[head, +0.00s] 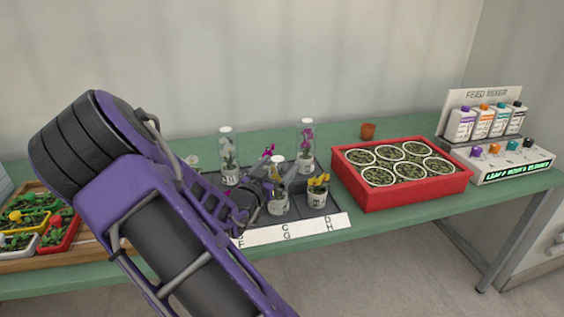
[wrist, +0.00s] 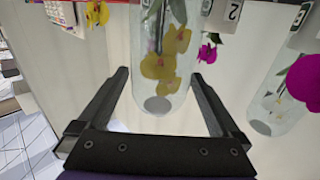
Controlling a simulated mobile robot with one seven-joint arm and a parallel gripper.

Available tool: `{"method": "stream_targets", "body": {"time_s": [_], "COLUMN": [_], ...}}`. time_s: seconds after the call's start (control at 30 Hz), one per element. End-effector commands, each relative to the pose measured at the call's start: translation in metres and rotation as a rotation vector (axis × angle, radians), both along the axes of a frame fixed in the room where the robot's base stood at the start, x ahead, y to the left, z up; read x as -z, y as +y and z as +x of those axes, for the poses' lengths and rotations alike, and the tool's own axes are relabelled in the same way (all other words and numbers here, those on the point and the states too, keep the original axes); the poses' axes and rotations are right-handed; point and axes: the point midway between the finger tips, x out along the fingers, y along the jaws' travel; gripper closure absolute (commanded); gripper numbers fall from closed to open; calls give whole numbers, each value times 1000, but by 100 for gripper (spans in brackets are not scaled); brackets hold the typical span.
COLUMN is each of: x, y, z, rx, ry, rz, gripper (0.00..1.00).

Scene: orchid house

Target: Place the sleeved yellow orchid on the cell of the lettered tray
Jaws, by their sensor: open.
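The lettered tray (head: 338,222) is dark with a white front strip showing letters such as F, C, G, D and H. The sleeved yellow orchid (wrist: 165,65) shows in the wrist view, yellow blooms inside a clear sleeve, between the two fingers of my gripper (wrist: 165,105). The fingers are open, one on each side, with visible gaps to the sleeve. In the head view my gripper (head: 268,183) is over the tray, at a white-labelled pot (head: 278,206) that appears to be this orchid's. My arm hides the tray's left part, and the gripper hides the blooms.
Sleeved orchids stand behind, one pale (head: 228,160) and one magenta (head: 306,150). An unsleeved yellow orchid (head: 318,190) stands close at the right. A red crate (head: 410,192) of round pots is further right, beside the feed mixer (head: 512,165). Seedling trays (head: 62,235) are at the left.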

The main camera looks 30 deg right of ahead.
Motion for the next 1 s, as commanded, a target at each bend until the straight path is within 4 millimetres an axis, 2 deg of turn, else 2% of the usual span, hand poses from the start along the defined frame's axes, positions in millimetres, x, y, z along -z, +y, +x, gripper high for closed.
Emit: {"method": "stream_targets", "body": {"time_s": [0.2,0.4,0.6,1.0], "x": [-1,0,0,0], "y": [44,72,83,83], "z": [-25,-43,-50,-51], "rx": [-5,-3,0,0], "ry": [1,2,1,1], "rz": [2,1,1,1], "gripper": [0,0,0,0]}}
